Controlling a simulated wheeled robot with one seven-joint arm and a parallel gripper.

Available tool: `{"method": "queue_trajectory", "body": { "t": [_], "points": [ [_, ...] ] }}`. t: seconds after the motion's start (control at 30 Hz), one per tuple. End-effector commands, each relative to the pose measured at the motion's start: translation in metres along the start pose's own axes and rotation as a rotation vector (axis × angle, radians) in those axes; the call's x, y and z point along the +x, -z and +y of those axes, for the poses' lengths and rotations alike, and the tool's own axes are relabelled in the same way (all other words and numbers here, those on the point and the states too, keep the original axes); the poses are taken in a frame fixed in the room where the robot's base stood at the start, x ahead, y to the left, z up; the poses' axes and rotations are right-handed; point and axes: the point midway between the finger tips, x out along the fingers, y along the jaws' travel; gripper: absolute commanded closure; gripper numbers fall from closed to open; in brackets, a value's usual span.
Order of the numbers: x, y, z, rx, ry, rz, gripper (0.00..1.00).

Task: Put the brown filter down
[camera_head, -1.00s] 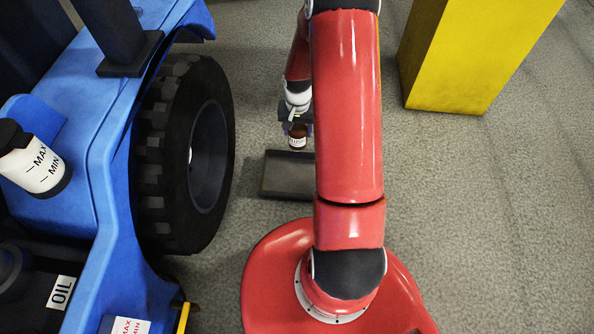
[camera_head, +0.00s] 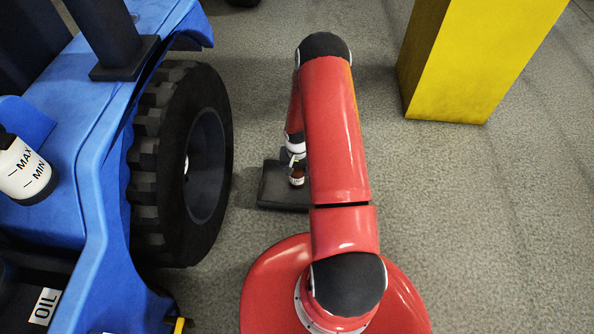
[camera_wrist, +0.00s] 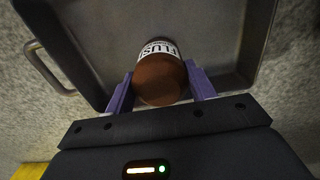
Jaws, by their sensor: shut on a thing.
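The brown filter (camera_wrist: 160,78) is a brown cylinder with a white label reading "FLUS", partly cut off. My gripper (camera_wrist: 161,88) is shut on it, with a purple finger on each side. In the head view the filter (camera_head: 297,180) shows small below my gripper (camera_head: 296,168), over the dark tray (camera_head: 272,190). In the wrist view the tray (camera_wrist: 100,30) lies behind the filter, with a raised wall and a side handle. I cannot tell whether the filter touches the tray floor. My arm hides the tray's right part in the head view.
A blue vehicle (camera_head: 90,130) with a large black tyre (camera_head: 160,170) stands just left of the tray. A white bottle (camera_head: 24,170) marked MAX and MIN sits on it. A yellow block (camera_head: 465,65) stands at the upper right. Grey floor (camera_head: 430,220) is clear on the right.

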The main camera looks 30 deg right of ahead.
Motion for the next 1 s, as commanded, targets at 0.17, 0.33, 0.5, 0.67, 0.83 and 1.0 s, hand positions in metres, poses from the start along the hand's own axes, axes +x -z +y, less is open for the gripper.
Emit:
{"method": "queue_trajectory", "body": {
  "t": [0.17,0.33,0.5,0.67,0.83,1.0],
  "points": [
    [0.001,0.001,0.000,-0.001,0.001,0.003,0.82],
    [0.005,0.001,0.000,-0.001,0.001,0.003,0.82],
    [0.004,0.001,0.000,-0.001,0.001,0.002,0.27],
    [0.004,0.001,0.000,-0.001,0.001,0.002,0.23],
    [0.002,0.001,0.000,-0.001,0.001,0.002,0.23],
    [-0.017,0.002,-0.001,-0.001,0.001,0.005,0.23]
  ]
}}
